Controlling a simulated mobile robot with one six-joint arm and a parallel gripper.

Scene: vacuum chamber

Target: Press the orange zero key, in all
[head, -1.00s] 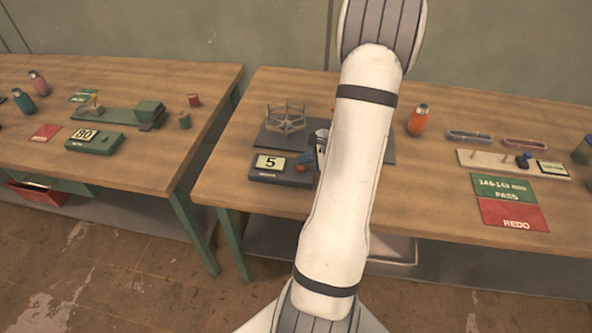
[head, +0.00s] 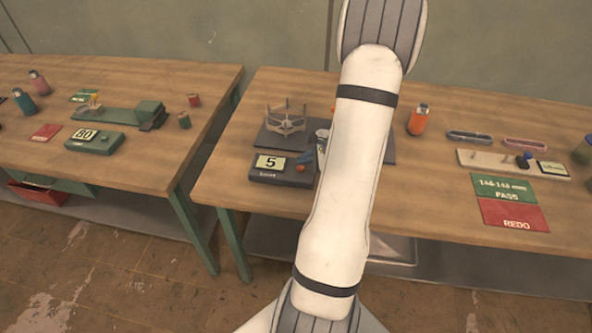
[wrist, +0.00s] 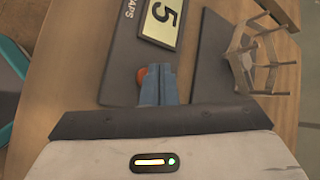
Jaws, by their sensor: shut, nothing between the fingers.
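A dark counter box (head: 262,177) stands at the left front of the right-hand table. Its pale display (head: 270,163) reads 5, and the wrist view also shows the 5 on the display (wrist: 162,22). The orange key (head: 299,168) is on the box, right of the display. In the wrist view the orange key (wrist: 141,77) peeks out at the left of my fingertips, which hide part of it. My gripper (wrist: 157,72) is shut and empty, its blue fingers together. In the head view my gripper (head: 306,157) shows just above the key, apart from it.
A grey wire-frame stand (head: 287,116) on a dark plate (head: 265,136) is behind the box. An orange bottle (head: 418,120) stands farther right, with green PASS (head: 503,187) and red REDO (head: 513,214) cards. Another table (head: 150,165) is at the left.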

